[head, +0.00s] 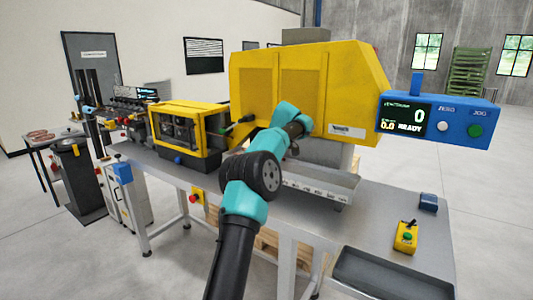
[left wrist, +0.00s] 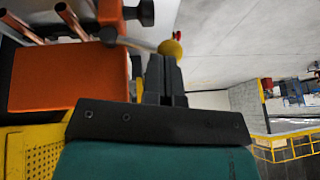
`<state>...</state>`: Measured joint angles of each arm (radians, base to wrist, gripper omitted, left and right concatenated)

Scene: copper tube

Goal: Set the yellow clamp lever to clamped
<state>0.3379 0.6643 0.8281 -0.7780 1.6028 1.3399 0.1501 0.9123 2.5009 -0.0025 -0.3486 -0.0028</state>
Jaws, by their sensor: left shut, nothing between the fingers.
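My left gripper (left wrist: 165,75) is shut and empty in the left wrist view. A yellow round knob (left wrist: 171,48) with a small red part shows just beyond the fingertips, and it looks like the clamp lever's end. I cannot tell whether the fingers touch it. My right gripper is not in view.
An orange block (left wrist: 65,75) and copper tubes (left wrist: 72,20) lie left of the fingers in the left wrist view. A blue display box (head: 438,118) reads READY. A yellow button box (head: 405,237) and a dark tray (head: 390,275) are on the bench at right.

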